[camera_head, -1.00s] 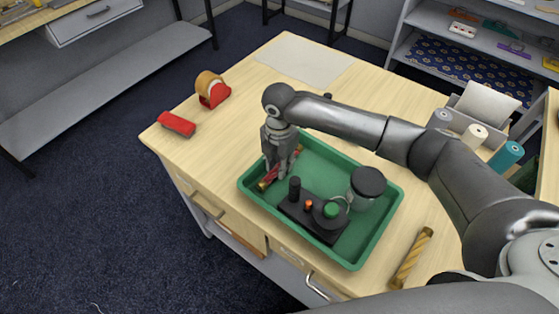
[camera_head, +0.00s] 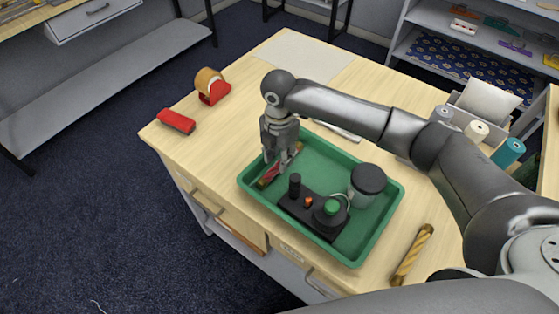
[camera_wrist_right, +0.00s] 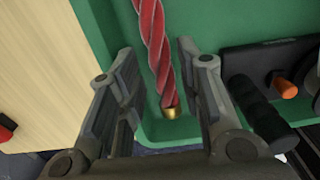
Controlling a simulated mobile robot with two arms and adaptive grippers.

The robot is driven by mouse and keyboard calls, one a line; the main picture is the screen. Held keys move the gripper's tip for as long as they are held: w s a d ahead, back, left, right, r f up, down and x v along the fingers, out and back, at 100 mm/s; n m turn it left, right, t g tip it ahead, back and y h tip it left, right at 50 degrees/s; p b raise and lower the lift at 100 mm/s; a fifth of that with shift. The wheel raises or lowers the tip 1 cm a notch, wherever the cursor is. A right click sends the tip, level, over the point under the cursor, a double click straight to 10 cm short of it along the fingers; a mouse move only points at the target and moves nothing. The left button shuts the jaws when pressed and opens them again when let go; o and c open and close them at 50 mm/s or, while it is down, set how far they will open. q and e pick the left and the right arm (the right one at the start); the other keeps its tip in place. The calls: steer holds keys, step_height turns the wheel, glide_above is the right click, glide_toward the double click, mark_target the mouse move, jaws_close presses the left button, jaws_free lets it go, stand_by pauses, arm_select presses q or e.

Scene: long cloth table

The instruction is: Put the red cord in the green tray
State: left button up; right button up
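The red cord (camera_head: 268,178), a twisted strand with a gold end, lies in the left end of the green tray (camera_head: 325,157). My right gripper (camera_head: 277,158) is above that end of the tray. In the right wrist view, the gripper (camera_wrist_right: 160,88) is open, with one finger on each side of the red cord (camera_wrist_right: 155,48) and visible gaps between. The cord's gold tip points toward the tray wall (camera_wrist_right: 175,130). Part of the cord is hidden by the gripper in the head view. My left gripper is not in view.
The tray also holds a black device (camera_head: 316,215) with knobs and a dark-lidded jar (camera_head: 367,184). A yellow twisted cord (camera_head: 412,254) lies to the right of the tray. A red stapler-like object (camera_head: 176,122) and a tape dispenser (camera_head: 212,87) stand at the left.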

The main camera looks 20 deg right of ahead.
step_height(320, 180, up, 10)
steer(key=b, duration=0.1)
steer(key=shift+f, duration=0.15)
